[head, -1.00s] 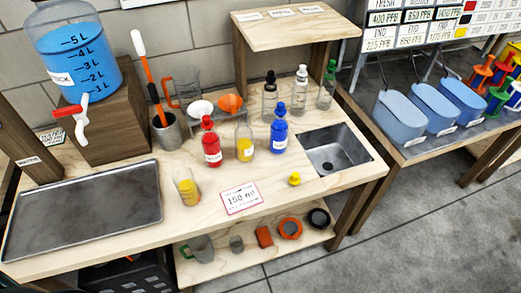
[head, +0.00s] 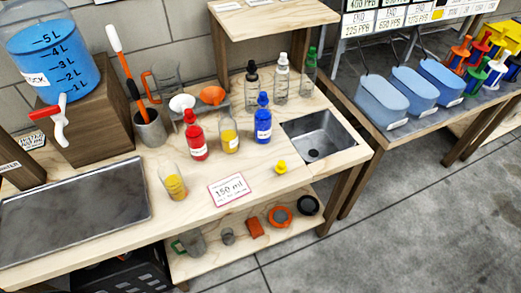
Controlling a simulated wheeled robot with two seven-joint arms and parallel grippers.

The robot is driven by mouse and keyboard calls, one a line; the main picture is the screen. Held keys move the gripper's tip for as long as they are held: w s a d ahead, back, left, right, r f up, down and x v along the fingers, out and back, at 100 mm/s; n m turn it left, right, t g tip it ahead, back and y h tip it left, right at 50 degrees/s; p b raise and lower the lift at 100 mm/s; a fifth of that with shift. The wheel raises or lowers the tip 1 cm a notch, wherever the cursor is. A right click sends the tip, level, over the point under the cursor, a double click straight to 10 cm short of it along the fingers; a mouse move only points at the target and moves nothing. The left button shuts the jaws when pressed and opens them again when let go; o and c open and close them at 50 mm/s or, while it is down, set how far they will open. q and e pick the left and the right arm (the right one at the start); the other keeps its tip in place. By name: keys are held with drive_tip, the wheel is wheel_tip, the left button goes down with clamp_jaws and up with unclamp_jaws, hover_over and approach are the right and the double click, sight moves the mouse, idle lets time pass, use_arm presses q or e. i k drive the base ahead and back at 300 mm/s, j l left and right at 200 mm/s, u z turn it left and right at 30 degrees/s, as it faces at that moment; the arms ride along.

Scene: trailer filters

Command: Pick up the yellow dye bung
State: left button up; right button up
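The yellow dye bung (head: 281,167) is a small yellow stopper lying on the wooden bench top (head: 205,213), left of the sink. The bottle of yellow dye (head: 229,134) stands behind and left of it and shows no yellow cap on top. A glass (head: 173,182) with yellow liquid stands further left at the front. Neither of my grippers shows in the head view.
Red (head: 194,138) and blue (head: 263,122) capped bottles flank the yellow one. A card reading 150 ml (head: 229,188) lies left of the bung. The sink (head: 318,136) is a recess at right. A metal tray (head: 77,213) lies at left. Bare wood surrounds the bung.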

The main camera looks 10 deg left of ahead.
sight(281, 168)
drive_tip(key=k+j+z, duration=0.2)
drive_tip(key=z, duration=0.15)
drive_tip(key=k+j+z, duration=0.25)
drive_tip(key=z, duration=0.15)
